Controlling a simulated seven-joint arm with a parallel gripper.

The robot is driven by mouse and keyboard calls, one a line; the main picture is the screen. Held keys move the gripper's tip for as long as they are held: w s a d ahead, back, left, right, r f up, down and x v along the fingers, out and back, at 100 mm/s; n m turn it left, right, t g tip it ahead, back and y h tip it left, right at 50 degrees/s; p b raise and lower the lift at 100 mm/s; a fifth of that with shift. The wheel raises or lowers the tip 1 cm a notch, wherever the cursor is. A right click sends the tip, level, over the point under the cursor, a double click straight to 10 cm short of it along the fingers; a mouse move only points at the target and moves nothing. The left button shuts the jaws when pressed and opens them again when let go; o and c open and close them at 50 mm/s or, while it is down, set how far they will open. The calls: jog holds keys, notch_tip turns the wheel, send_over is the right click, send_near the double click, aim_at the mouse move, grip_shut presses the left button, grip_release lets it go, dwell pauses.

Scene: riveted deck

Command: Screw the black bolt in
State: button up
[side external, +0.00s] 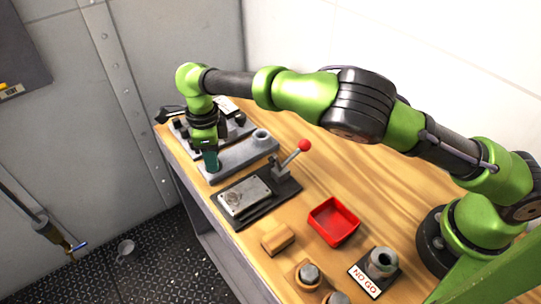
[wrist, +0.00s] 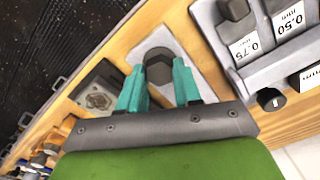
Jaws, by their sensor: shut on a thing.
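The black bolt (wrist: 158,69) shows in the wrist view as a dark hexagonal head at the left end of a light grey block (wrist: 182,44). My gripper (wrist: 159,73) has teal fingers, one on each side of the bolt head, and is shut on it. In the side external view my gripper (side external: 211,160) points down at the near left end of the grey block (side external: 243,156). There the fingers hide the bolt. Its shank and how deep it sits cannot be seen. A raised round socket (side external: 261,134) stands at the block's other end.
A clamp fixture (side external: 243,197) with a red-knobbed lever stands close in front of the block. A labelled rack (wrist: 262,40) stands behind it. A red tray (side external: 333,222), a wooden block (side external: 277,239) and a NO GO gauge (side external: 378,265) lie nearer.

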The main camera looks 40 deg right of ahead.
jog(key=m, duration=0.5)
jog(key=shift+m, duration=0.3)
jog(key=m, duration=0.4)
jog(key=shift+r, duration=0.1)
jog(key=m, duration=0.5)
jog(key=shift+m, duration=0.4)
jog(key=m, duration=0.4)
jog(key=shift+r+m, duration=0.1)
jog(key=shift+m, duration=0.2)
jog(key=m, duration=1.9)
